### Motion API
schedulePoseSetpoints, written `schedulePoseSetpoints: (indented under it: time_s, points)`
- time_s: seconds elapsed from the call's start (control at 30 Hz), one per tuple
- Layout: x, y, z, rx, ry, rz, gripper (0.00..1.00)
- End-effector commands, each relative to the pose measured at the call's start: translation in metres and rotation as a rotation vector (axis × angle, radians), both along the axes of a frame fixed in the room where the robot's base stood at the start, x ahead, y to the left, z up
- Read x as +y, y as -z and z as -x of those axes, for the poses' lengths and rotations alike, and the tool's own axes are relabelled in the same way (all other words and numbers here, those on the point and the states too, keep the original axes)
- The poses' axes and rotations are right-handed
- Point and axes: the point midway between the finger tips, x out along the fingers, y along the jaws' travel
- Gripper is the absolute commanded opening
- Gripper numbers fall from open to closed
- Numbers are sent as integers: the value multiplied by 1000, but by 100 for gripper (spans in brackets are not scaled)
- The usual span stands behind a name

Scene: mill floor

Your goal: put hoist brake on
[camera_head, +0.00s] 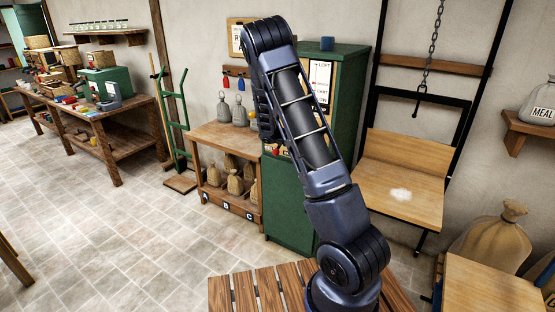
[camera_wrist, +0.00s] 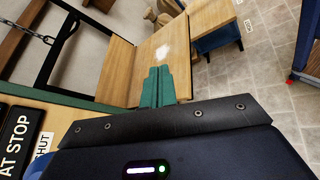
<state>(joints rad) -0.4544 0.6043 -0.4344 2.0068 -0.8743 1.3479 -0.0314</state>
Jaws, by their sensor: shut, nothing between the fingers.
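The hoist shows in the head view as a chain (camera_head: 436,42) with a dark hook hanging over a wooden platform (camera_head: 385,185) in a black frame (camera_head: 462,125). A pale powdery patch lies on the platform. The wrist view shows the platform (camera_wrist: 118,62) and chain (camera_wrist: 30,32) too. I cannot pick out a brake lever; my arm covers part of the green cabinet (camera_head: 285,205) and its front panel. My gripper (camera_wrist: 158,72) has its green fingers together and empty, seen over the platform. In the head view the fingers are hidden behind my arm.
In the wrist view, a black sign (camera_wrist: 15,140) reading "AT STOP" and a white "SHUT" label (camera_wrist: 43,145) are close at left. A sack (camera_head: 488,240) and small table (camera_head: 490,290) stand right. Shelves with sacks (camera_head: 235,182) stand left of the cabinet.

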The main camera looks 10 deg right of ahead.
Motion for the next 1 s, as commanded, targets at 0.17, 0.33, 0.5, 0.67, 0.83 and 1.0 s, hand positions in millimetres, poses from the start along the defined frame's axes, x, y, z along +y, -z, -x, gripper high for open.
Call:
schedulePoseSetpoints:
  time_s: [0.17, 0.33, 0.5, 0.67, 0.83, 1.0]
  points:
    - [2, 19, -20, 63, -50, 102, 0]
    - [4, 35, -39, 118, -101, 202, 0]
    - [9, 51, -58, 171, -155, 303, 0]
    - [15, 67, -75, 218, -207, 399, 0]
    - [24, 84, -93, 263, -266, 503, 0]
    - [34, 100, -110, 305, -325, 605, 0]
